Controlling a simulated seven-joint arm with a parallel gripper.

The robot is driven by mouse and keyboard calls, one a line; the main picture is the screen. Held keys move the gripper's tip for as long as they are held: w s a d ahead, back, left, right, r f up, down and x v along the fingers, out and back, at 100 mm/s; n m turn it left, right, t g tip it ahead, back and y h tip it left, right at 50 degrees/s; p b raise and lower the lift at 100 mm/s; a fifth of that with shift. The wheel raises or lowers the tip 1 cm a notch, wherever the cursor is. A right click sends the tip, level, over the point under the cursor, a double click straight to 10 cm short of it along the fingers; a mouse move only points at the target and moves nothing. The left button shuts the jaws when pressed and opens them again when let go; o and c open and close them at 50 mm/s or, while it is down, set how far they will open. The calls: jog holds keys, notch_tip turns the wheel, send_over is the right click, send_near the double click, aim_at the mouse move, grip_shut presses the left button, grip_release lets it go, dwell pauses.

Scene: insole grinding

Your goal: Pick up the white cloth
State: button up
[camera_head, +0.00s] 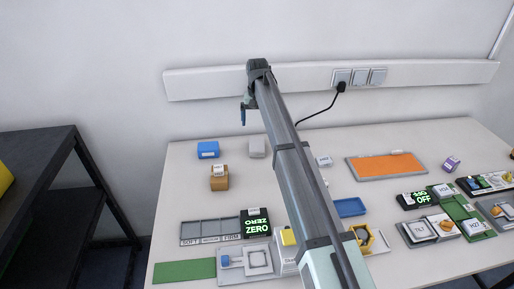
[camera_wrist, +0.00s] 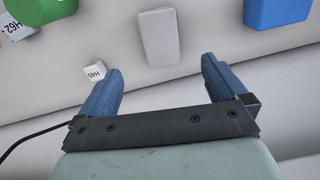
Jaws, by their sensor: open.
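A pale grey-white block-like piece with rounded corners, which looks like the folded white cloth (camera_head: 257,147), lies at the back of the table, right of a blue box. It shows at the top middle of the wrist view (camera_wrist: 158,37). My gripper (camera_head: 243,117) is above the table's back edge near the wall, its blue fingers pointing down. In the wrist view my gripper (camera_wrist: 160,82) is open and empty. The cloth lies beyond the fingertips, roughly in line with the gap and apart from both fingers.
A blue box (camera_head: 208,149) and a brown box (camera_head: 219,178) stand left of the cloth. A small white labelled cube (camera_wrist: 94,72) appears close to the left finger. The wall trunking (camera_head: 210,83) with a plugged black cable runs behind the table. My arm hides part of the table's middle.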

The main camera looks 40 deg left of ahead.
send_over(257, 144)
notch_tip(257, 144, down, 7)
jog(key=shift+d+f, duration=0.15)
jog(key=shift+w+a+f, duration=0.1)
jog(key=shift+f, duration=1.25)
jog(key=shift+a+f, duration=0.1)
jog(key=shift+f, duration=1.2)
jog(key=shift+c, duration=0.3)
jog(key=c, duration=1)
